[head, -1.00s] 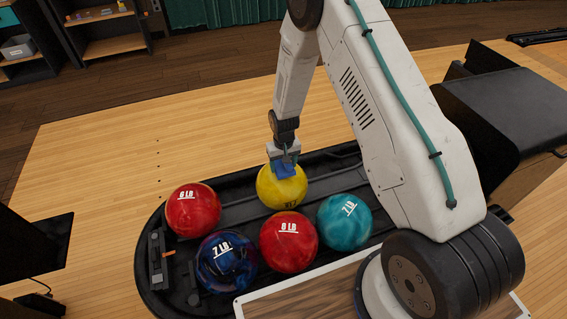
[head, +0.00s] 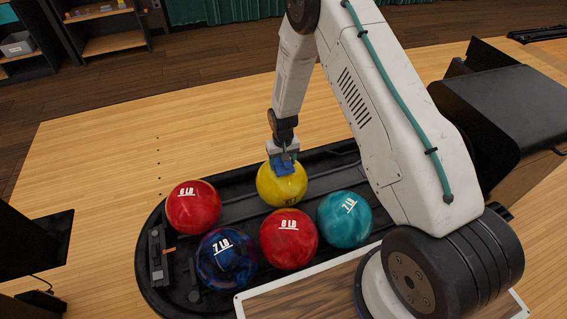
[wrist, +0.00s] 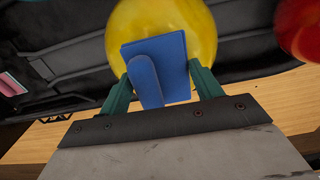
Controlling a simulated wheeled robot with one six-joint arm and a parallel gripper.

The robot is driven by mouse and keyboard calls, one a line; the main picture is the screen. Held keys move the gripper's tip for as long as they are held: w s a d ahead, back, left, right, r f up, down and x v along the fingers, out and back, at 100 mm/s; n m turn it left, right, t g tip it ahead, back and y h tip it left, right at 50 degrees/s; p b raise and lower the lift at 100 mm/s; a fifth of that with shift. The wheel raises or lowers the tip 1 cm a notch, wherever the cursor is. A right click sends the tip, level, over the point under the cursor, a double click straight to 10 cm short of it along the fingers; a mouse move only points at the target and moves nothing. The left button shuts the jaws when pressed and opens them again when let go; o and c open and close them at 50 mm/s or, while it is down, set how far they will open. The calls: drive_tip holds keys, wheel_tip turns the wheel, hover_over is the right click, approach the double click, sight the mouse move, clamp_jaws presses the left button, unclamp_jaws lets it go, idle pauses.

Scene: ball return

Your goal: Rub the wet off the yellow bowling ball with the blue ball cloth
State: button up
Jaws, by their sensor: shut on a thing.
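The yellow bowling ball (head: 280,190) sits in the black ball return tray (head: 320,165), at its far side. The blue ball cloth (head: 284,168) lies against the top of the yellow ball. My gripper (head: 284,155) is above the ball and shut on the cloth. In the wrist view the cloth (wrist: 160,68) is a flat blue pad with a rounded grip between my green fingers (wrist: 160,92), and it covers part of the yellow ball (wrist: 200,25). I cannot make out any wet on the ball.
A red ball (head: 193,207), a dark blue ball (head: 226,262), another red ball (head: 288,245) and a teal ball (head: 344,220) sit close by in the tray. A black hood (head: 510,100) stands at the right. The wooden floor (head: 120,160) beyond is clear.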

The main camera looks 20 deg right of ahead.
drive_tip(key=shift+w, duration=0.8)
drive_tip(key=shift+s+f, duration=0.1)
drive_tip(key=shift+s, duration=1.2)
drive_tip(key=shift+w, duration=1.3)
drive_tip(key=shift+r, duration=3)
drive_tip(key=shift+r, duration=1.5)
drive_tip(key=shift+r, duration=0.1)
